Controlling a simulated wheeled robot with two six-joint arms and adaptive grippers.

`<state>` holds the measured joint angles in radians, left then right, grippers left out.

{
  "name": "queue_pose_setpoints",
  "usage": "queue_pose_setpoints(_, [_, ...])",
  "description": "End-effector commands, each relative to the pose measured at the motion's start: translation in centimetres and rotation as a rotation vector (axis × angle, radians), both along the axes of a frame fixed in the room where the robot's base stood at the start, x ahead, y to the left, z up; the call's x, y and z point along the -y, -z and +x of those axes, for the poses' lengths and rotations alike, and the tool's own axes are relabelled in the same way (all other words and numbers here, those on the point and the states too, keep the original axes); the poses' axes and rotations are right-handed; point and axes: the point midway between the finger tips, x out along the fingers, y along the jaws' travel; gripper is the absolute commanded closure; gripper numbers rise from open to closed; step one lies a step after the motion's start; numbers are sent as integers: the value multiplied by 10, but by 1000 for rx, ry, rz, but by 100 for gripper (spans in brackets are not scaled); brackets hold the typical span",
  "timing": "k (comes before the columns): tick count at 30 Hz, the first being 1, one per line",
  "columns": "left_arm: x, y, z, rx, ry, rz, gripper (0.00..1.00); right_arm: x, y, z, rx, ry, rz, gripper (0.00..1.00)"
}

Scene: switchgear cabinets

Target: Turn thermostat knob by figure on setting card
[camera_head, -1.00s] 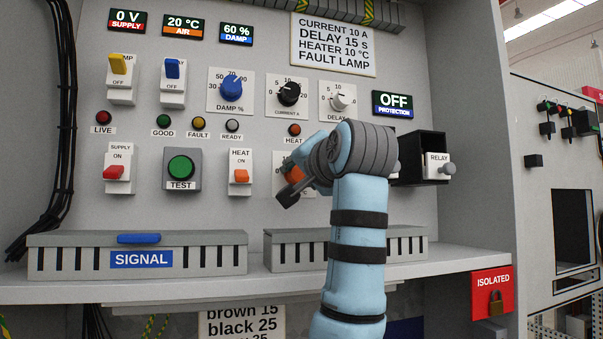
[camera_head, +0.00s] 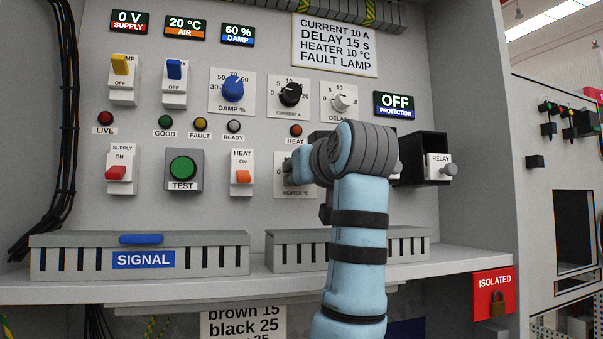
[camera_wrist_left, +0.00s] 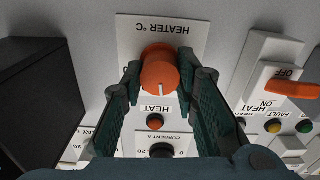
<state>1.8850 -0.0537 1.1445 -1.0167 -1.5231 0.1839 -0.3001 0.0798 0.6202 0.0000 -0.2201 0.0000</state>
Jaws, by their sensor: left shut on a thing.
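The heater knob (camera_wrist_left: 160,72) is orange with a white pointer line and sits on the white HEATER °C plate (camera_wrist_left: 187,35), upside down in the left wrist view. Its line points down in that picture, toward the HEAT lamp. My left gripper (camera_wrist_left: 166,84) has its two dark fingers on either side of the knob, shut on it. In the head view my left arm (camera_head: 358,215) hides the knob and most of the gripper; part of the HEATER °C plate (camera_head: 296,189) shows. The setting card (camera_head: 334,46) reads CURRENT 10 A, DELAY 15 s, HEATER 10 °C, FAULT LAMP.
Left of the plate is the HEAT switch (camera_head: 242,174); above it are the CURRENT knob (camera_head: 290,94) and DELAY knob (camera_head: 341,103). A black RELAY box (camera_head: 425,147) protrudes at right. A slotted duct (camera_head: 295,251) lies on the shelf below.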

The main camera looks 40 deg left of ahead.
Motion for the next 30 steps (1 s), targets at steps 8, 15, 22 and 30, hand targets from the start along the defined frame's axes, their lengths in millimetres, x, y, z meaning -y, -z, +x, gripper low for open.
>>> queue_pose_setpoints(8, [0, 4, 2, 161, -1, -124, 100, 0, 0, 0, 0, 0, 0, 60])
queue_pose_setpoints(15, [0, 4, 1, 250, 0, -186, 100, 0, 0, 0, 0, 0, 0, 60])
queue_pose_setpoints(22, [0, 4, 1, 283, -1, -209, 100, 0, 0, 0, 0, 0, 0, 60])
queue_pose_setpoints(30, [0, 4, 1, 285, -1, -210, 100, 0, 0, 0, 0, 0, 0, 60])
